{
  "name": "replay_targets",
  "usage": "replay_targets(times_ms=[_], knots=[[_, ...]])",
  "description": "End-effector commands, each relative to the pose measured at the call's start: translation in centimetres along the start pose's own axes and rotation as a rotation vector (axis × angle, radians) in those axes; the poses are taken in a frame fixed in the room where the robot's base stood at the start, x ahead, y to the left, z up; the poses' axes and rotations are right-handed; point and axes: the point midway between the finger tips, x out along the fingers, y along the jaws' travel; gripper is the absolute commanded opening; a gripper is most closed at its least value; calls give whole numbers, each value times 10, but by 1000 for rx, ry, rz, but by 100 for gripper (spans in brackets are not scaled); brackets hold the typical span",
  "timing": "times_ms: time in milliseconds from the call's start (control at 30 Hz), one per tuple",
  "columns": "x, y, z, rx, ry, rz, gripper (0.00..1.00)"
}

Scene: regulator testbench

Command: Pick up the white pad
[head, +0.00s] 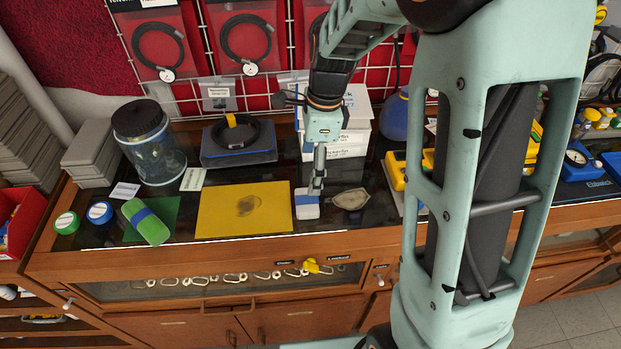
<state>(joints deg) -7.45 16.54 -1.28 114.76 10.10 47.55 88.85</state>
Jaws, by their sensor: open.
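A small white pad (307,211) with a bluish band along its upper part lies on the dark glass counter top, just right of a yellow mat. My gripper (316,188) reaches down from above, its fingers at the pad's upper right edge. The fingers overlap the pad in this view, and I cannot tell whether they touch it. The gap between the fingers is too small to see clearly. No object shows held in the gripper.
The yellow mat (222,218) lies left of the pad, and a small greyish leaf-shaped piece (350,199) lies right. White boxes (352,138) stand behind my gripper.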

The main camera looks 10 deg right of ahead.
Motion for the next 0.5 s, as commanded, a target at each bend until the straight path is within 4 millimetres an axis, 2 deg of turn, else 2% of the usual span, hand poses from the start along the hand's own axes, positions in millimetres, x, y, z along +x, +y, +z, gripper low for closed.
replay_targets(times_ms=[133,400,500], knots=[[12,6,-1,9,5,19,82],[53,6,-2,9,5,19,82],[60,6,-2,8,5,17,82]])
